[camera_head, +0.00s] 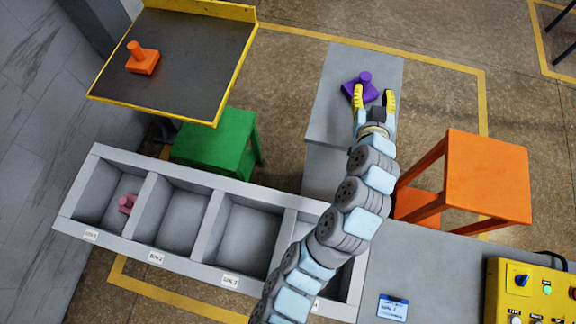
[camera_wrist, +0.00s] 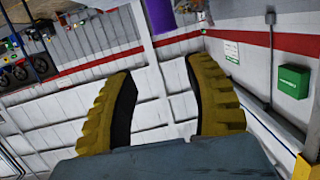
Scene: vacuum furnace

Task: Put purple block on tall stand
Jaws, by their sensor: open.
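The purple block (camera_head: 366,78), a flat base with an upright knob, is at the far part of a grey stand (camera_head: 340,70) in the head view. My gripper (camera_head: 374,94) is open at the block's near side, its left yellow finger overlapping the base in the picture. I cannot tell whether it touches. In the wrist view, a purple cylinder (camera_wrist: 160,14) shows at the top edge, beyond the open, empty fingertips (camera_wrist: 160,65). An orange stool-like stand (camera_head: 488,175) and a green one (camera_head: 213,143) stand nearby. Which one is the tall stand is not clear.
An orange knobbed block (camera_head: 142,60) sits on a yellow-edged dark table (camera_head: 195,50). A grey row of bins (camera_head: 145,215) holds a pink piece (camera_head: 127,203). A yellow control panel (camera_head: 530,290) is at lower right.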

